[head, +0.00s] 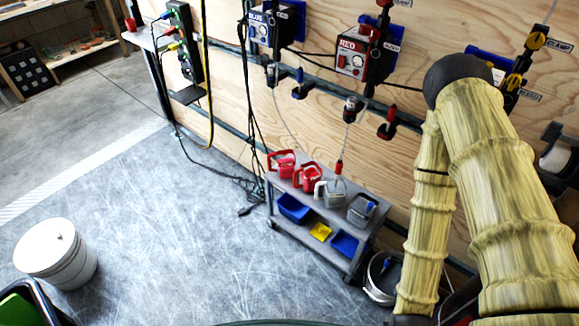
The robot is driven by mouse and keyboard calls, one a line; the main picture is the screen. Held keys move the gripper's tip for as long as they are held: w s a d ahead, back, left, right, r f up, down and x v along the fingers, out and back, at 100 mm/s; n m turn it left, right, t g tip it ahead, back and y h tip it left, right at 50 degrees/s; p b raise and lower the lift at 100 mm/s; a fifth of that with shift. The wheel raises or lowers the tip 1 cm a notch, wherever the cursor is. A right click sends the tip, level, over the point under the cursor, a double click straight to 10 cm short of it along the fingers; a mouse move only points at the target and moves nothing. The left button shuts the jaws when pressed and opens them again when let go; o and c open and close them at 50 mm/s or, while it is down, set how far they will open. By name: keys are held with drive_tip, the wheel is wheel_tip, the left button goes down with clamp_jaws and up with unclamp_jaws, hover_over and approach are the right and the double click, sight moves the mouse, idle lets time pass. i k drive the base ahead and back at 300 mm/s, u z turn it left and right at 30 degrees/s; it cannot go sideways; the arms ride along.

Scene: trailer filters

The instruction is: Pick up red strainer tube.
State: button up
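A thin pale tube with a red end (339,167) hangs down in front of the plywood wall, below the box labelled RED (352,58). It looks like the red strainer tube. Its red end is at the grey jug (333,190) on the cart; I cannot tell whether the tip is inside the jug. My arm, in a yellowish sleeve, fills the right side of the head view and bends back down toward the bottom edge. My gripper is not in view.
The grey cart (290,190) carries two red jugs (307,176) and another grey jug (362,208). Blue bins (294,208) and a yellow one sit on its lower shelf. A white bucket (56,252) stands at left.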

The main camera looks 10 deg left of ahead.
sight(339, 164)
drive_tip(key=u, duration=0.55)
drive_tip(key=k, duration=1.3)
drive_tip(key=u, duration=1)
drive_tip(key=i, duration=1.15)
drive_tip(key=z, duration=0.7)
drive_tip(key=i, duration=0.25)
drive_tip(key=z, duration=0.35)
